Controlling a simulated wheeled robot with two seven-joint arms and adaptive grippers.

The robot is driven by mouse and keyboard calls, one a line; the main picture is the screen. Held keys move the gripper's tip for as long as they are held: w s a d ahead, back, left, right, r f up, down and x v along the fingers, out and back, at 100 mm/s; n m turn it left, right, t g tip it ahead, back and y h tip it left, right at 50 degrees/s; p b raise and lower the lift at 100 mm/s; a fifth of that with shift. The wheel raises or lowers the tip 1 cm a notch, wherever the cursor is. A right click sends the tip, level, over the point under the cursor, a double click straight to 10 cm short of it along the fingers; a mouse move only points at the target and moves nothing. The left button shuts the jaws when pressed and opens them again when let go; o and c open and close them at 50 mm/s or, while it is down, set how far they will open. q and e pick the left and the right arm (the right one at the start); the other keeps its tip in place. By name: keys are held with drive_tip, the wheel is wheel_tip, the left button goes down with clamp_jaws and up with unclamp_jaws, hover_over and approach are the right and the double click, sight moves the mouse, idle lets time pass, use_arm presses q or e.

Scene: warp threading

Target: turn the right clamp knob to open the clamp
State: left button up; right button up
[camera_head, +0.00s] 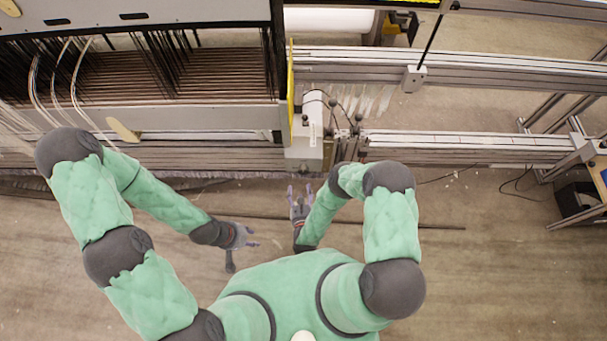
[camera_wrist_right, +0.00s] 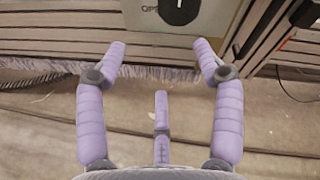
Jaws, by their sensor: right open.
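My right gripper (camera_head: 300,192) is open and empty, just in front of a light grey machine box (camera_head: 303,158). In the right wrist view its purple fingers (camera_wrist_right: 160,52) are spread wide, with a third finger between them. Beyond the fingertips, that box (camera_wrist_right: 215,18) carries a black rounded part (camera_wrist_right: 180,8), cut off by the top edge; I cannot tell whether it is the right clamp knob. Small dark knobs (camera_head: 333,103) stand on the fittings right of the box. The clamp itself is not clearly made out. My left gripper (camera_head: 245,245) is open and empty above the floor.
The loom frame (camera_head: 200,118) with its dark wires fills the upper left. Metal rails (camera_head: 450,143) run to the right. A yellow upright panel (camera_head: 291,85) stands beside the box. A dark rod (camera_head: 430,227) lies low in front. The floor (camera_head: 490,270) at lower right is clear.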

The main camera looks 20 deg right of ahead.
sight(303, 173)
drive_tip(key=w+d+m+b, duration=0.1)
drive_tip(key=w, duration=0.1)
drive_tip(key=w+d+r+m+t+h, duration=0.1)
drive_tip(key=w+m, duration=0.1)
drive_tip(key=w+d+r+m+t+h+b, duration=0.1)
drive_tip(key=w+m, duration=0.1)
drive_tip(key=shift+w+r+b, duration=0.1)
drive_tip(key=shift+w+b, duration=0.25)
idle(0.4)
drive_tip(key=c, duration=1.1)
